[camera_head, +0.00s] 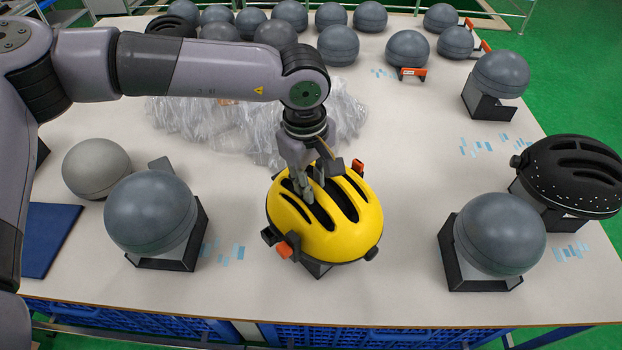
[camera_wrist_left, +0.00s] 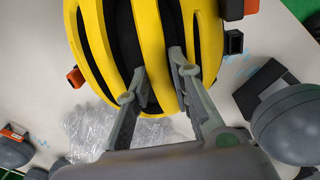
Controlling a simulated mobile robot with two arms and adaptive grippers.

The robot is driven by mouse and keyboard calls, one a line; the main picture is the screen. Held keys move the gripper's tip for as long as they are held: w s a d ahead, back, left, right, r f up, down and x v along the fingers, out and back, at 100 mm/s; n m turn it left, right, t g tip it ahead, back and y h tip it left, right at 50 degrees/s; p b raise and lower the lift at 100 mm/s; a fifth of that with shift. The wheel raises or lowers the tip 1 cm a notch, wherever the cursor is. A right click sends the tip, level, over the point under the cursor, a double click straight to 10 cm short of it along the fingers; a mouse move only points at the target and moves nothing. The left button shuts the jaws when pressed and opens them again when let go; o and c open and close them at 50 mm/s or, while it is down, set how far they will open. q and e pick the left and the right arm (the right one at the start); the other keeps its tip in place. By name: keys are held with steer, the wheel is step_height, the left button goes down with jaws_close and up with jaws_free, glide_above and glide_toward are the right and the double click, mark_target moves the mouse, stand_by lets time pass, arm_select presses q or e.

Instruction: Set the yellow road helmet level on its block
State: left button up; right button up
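The yellow road helmet (camera_head: 345,232) is at the front middle of the table, with dark slots in its shell and orange and black pieces at its rim. It also fills the top of the left wrist view (camera_wrist_left: 92,35). A corner of its dark block (camera_head: 317,269) shows below the front rim; the rest is hidden. I cannot tell whether the helmet rests fully on it or is exactly level. My left gripper (camera_head: 303,188) reaches down from above. In the left wrist view its fingertips (camera_wrist_left: 157,72) sit in two slots, against both sides of one yellow rib. My right gripper is not in view.
Grey domes on dark blocks stand left (camera_head: 150,213) and right (camera_head: 500,234). A black helmet (camera_head: 572,172) sits at the right edge. Clear plastic wrap (camera_head: 205,122) lies behind, and several grey domes line the back. Bare table (camera_head: 400,285) lies between the yellow helmet and the right dome.

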arm_select(q)
steer(key=shift+o, duration=0.4)
steer(key=o, duration=0.6)
steer(key=shift+c, duration=0.2)
steer(key=shift+s, duration=0.1)
steer(key=shift+c, duration=1.2)
steer(key=shift+s+a, duration=0.1)
steer(key=shift+c, duration=0.2)
steer(key=shift+r, duration=0.1)
steer(key=shift+r, duration=0.4)
steer(key=shift+c, duration=0.8)
steer(key=shift+r+p, duration=1.35)
steer(key=shift+r, duration=1.6)
